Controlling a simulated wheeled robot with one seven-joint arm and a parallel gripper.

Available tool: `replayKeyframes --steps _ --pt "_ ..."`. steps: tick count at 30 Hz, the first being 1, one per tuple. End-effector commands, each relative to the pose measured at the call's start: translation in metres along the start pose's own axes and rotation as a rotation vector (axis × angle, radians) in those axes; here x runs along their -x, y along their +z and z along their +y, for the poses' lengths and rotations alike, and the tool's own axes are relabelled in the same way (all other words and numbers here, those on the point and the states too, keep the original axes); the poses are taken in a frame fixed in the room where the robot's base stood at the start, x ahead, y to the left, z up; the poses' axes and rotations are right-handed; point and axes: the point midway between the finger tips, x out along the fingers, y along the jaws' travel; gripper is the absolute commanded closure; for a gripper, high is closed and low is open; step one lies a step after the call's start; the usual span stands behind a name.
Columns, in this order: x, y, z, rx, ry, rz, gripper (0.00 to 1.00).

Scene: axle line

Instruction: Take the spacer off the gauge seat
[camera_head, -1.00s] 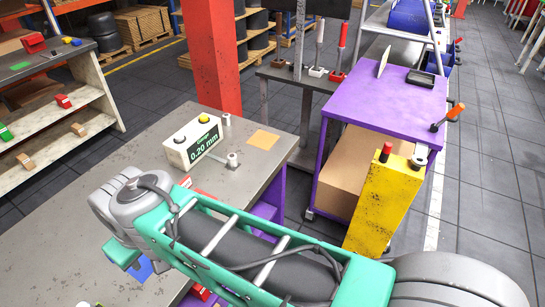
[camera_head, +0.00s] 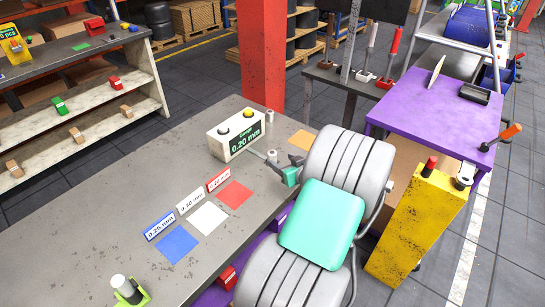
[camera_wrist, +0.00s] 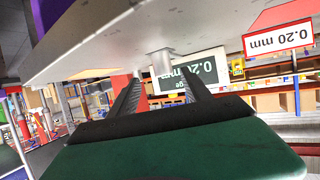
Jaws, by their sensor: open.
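The gauge (camera_head: 237,136), a white box with a dark display reading 0.20 mm, stands at the back of the grey bench. An arm reaches right from it to the gauge seat, where the small grey spacer (camera_head: 272,156) shows partly behind my arm. My gripper (camera_head: 284,160) is beside the seat, low over the bench, its fingers mostly hidden there. In the wrist view, which is upside down, my gripper (camera_wrist: 160,88) is open. The grey cylindrical spacer (camera_wrist: 160,62) shows between and beyond the two dark fingers. I cannot tell whether they touch it.
Blue (camera_head: 176,244), white (camera_head: 207,219) and red (camera_head: 235,194) mats with labels lie on the bench. An orange mat (camera_head: 302,140) is behind my gripper. A green holder (camera_head: 130,292) stands at the front left. A yellow stand (camera_head: 418,225) and purple table (camera_head: 425,115) are to the right.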

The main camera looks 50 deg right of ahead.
Motion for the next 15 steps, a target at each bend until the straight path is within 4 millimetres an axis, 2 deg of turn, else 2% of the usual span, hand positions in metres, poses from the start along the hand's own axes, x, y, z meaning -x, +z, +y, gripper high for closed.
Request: replayKeyframes --steps 10,15 --pt "-0.055 -0.001 -0.006 0.001 -0.006 -0.004 0.43" --pt "-0.062 0.001 -0.005 0.001 -0.002 -0.003 0.43"
